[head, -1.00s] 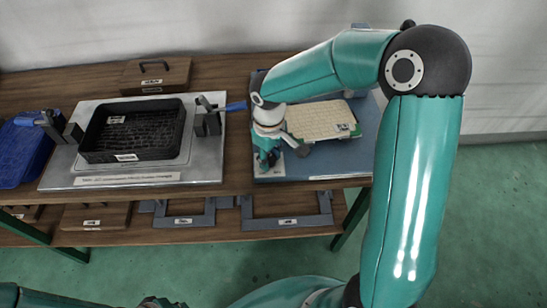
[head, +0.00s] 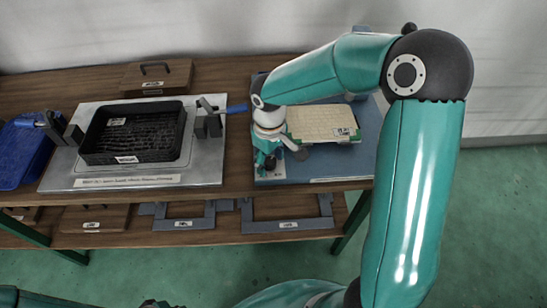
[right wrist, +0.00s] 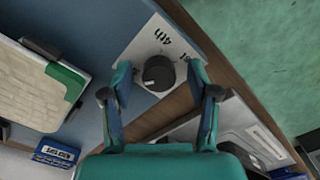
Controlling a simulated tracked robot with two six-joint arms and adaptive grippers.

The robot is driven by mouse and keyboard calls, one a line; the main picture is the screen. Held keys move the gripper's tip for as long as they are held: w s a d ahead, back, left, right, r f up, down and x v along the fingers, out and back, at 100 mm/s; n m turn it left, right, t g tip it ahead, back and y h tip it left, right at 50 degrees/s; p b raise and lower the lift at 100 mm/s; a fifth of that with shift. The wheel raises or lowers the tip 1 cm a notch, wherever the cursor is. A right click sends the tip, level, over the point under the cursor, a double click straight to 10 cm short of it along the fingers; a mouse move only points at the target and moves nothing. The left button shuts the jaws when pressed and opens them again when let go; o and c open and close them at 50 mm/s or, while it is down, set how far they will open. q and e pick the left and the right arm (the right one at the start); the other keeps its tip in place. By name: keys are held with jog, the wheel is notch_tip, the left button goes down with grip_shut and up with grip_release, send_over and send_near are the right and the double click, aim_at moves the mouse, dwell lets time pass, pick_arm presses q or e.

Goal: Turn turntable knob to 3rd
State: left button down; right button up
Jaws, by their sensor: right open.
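The knob (right wrist: 158,73) is dark and round, on a white plate (right wrist: 148,50) marked "4th", with another label partly hidden by a finger. My right gripper (right wrist: 160,76) is open, with one finger on each side of the knob; I cannot tell whether they touch it. In the head view my right gripper (head: 268,160) hides the knob at the front left corner of the blue panel (head: 330,168). A cream slab (head: 318,122) with a green edge lies on this panel. Only a sliver of what may be my left gripper shows at the bottom edge.
A grey plate (head: 205,165) with a black tray (head: 130,157) and blue-handled clamps stands left on the wooden table (head: 240,185). Grey frames (head: 288,224) lie on the lower shelf.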

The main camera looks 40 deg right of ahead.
aim_at(270, 161)
notch_tip(270, 161, up, 12)
dwell(0.6)
dwell(0.4)
